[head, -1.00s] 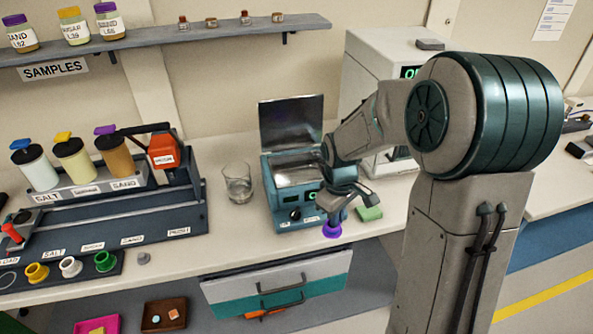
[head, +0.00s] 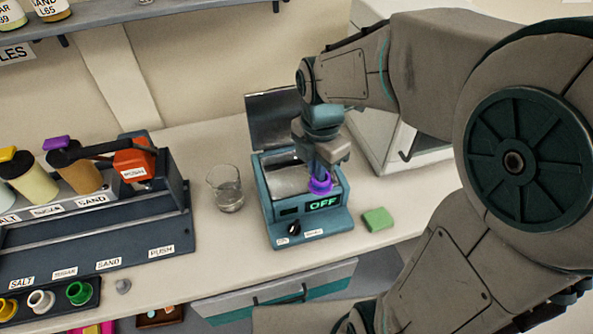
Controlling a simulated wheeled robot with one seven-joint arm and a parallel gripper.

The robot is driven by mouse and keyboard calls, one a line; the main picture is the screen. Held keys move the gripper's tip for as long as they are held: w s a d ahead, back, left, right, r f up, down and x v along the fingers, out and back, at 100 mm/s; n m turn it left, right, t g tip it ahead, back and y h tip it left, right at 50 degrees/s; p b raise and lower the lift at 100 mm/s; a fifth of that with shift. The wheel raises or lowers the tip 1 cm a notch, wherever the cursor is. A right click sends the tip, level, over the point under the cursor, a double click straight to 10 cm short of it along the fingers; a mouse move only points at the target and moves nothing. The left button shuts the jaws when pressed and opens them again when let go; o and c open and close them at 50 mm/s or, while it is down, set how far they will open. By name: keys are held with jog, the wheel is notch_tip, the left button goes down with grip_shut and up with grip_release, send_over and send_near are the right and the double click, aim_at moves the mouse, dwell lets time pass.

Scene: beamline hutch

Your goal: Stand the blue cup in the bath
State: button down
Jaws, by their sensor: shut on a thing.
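The only cup near blue is a violet-blue one (head: 320,186), held upright-looking in my gripper (head: 321,172). My gripper points down and is shut on it, hiding part of its rim. The bath (head: 280,232) is a teal box with its lid raised at the back and a shiny metal basin. Its front display reads OFF, beside a black knob. The cup shows over the right front part of the basin, close above the display. I cannot tell whether it touches the basin floor or hangs above it.
A glass beaker (head: 226,190) stands just left of the bath. A green block (head: 378,219) lies to its right. A white box-shaped instrument (head: 400,150) stands behind right. A rack (head: 75,292) with yellow, white and green cups is at front left.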

jog(key=w+a+f+p, duration=0.1)
jog(key=w+f, duration=0.2)
jog(key=w+a+f+p, duration=0.1)
jog(key=w+f, duration=0.3)
jog(key=w+a+f+p, duration=0.1)
jog(key=w+f, duration=0.2)
jog(key=shift+w+a+f, duration=0.15)
jog(key=shift+a+f, duration=0.05)
jog(key=shift+a, duration=0.2)
jog(key=shift+f, duration=0.1)
jog(key=shift+f, duration=0.1)
jog(key=shift+f+b, duration=0.45)
jog(key=shift+f, duration=0.1)
jog(key=c, duration=1.6)
grip_release()
jog(key=shift+o, duration=0.2)
